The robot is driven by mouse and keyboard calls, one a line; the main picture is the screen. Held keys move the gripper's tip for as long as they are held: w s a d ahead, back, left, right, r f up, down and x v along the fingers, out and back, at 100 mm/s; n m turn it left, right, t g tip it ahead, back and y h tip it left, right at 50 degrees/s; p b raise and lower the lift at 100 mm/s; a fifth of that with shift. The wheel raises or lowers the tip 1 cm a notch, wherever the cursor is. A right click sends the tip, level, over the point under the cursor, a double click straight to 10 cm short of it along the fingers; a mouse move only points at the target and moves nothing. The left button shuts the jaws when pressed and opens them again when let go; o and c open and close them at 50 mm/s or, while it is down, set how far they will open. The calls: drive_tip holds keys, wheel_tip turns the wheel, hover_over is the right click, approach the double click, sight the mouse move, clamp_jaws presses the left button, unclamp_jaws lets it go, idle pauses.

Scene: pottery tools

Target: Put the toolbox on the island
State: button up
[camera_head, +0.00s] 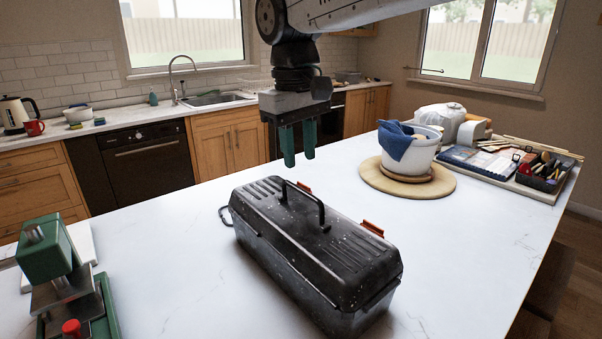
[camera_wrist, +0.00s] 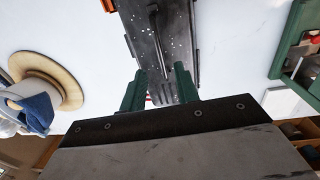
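The black toolbox (camera_head: 315,250), with a raised handle and orange latches, sits closed on the white marble island (camera_head: 470,240). Its lid and handle (camera_wrist: 154,40) also show in the wrist view, beyond my fingertips. My gripper (camera_head: 298,160) points down above the far end of the toolbox, with a gap below its green fingers. The fingers are apart and nothing is between them. In the wrist view my gripper (camera_wrist: 160,88) has its two fingers spread either side of the toolbox's end, which lies below.
A white bucket with a blue cloth (camera_head: 408,148) stands on a round wooden board (camera_head: 440,187). A black tool tray (camera_head: 540,170) lies at the right back. A green machine (camera_head: 50,250) stands at the front left. A sink counter (camera_head: 150,112) runs behind.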

wheel_tip(320, 180, up, 5)
drive_tip(key=shift+s+a+r, duration=0.1)
drive_tip(key=shift+a, duration=0.05)
drive_tip(key=s+d+f+m, duration=0.2)
drive_tip(key=s+d+f, duration=0.1)
drive_tip(key=s+d, duration=0.4)
drive_tip(key=s+d+f+m, duration=0.25)
drive_tip(key=s+d, duration=0.25)
drive_tip(key=d, duration=0.4)
drive_tip(key=s+d+f+m, duration=0.1)
drive_tip(key=s+d+f, duration=0.2)
drive_tip(key=s+f, duration=0.2)
drive_tip(key=s+d+f+m+t, duration=0.1)
drive_tip(key=s+d+f, duration=0.2)
drive_tip(key=s+f, duration=0.3)
drive_tip(key=shift+s+d+f+y, duration=0.15)
drive_tip(key=shift+s+y, duration=0.15)
drive_tip(key=shift+s, duration=0.35)
